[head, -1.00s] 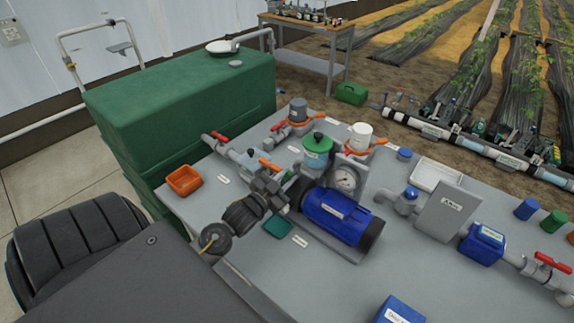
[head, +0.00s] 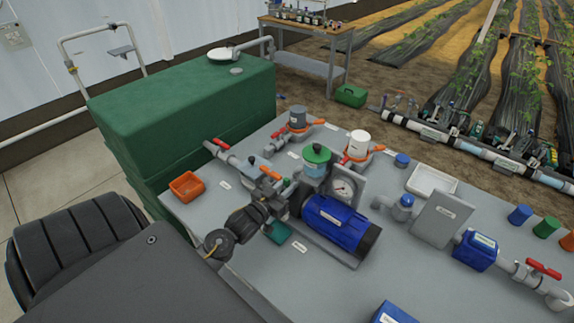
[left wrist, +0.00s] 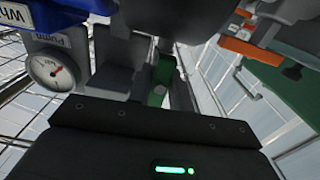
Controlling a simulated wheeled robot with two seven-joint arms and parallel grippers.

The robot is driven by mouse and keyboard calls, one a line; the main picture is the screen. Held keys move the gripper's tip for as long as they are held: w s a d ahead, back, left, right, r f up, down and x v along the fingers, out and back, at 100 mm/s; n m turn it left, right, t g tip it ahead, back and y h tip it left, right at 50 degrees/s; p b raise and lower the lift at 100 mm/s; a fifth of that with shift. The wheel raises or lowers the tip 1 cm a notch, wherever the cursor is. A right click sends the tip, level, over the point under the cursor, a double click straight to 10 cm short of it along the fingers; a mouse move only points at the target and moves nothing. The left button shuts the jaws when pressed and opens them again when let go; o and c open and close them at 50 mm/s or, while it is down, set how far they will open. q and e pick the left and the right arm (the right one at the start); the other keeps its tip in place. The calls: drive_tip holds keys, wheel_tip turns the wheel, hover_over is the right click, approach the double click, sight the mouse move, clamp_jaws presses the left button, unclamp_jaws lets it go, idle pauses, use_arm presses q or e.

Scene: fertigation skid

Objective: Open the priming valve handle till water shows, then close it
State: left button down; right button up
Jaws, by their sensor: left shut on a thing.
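My left gripper (head: 275,188) is over the skid, between the suction pipe and the blue pump. It is shut at the priming valve, on what looks like the priming valve handle (head: 270,173), whose orange-red end shows beside the fingers. The fingers hide most of the valve, so its exact angle cannot be told. A clear strainer with a green lid (head: 316,154) stands just right of the gripper, with bluish contents. In the left wrist view the fingertips are dark and the grip is hard to make out. My right gripper is not in view.
A blue pump (head: 338,222) and a pressure gauge (head: 343,188) stand close on the right. A red-handled valve (head: 217,146), an orange bin (head: 187,186) and the green tank (head: 190,100) are left.

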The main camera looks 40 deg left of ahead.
use_arm(q)
drive_tip(key=c, duration=1.4)
unclamp_jaws()
drive_tip(key=shift+o, duration=0.2)
drive_tip(key=shift+s+f, duration=0.1)
drive_tip(key=shift+s, duration=0.2)
drive_tip(key=s+b, duration=0.3)
drive_tip(key=s, duration=0.7)
drive_tip(key=shift+s+d, duration=0.15)
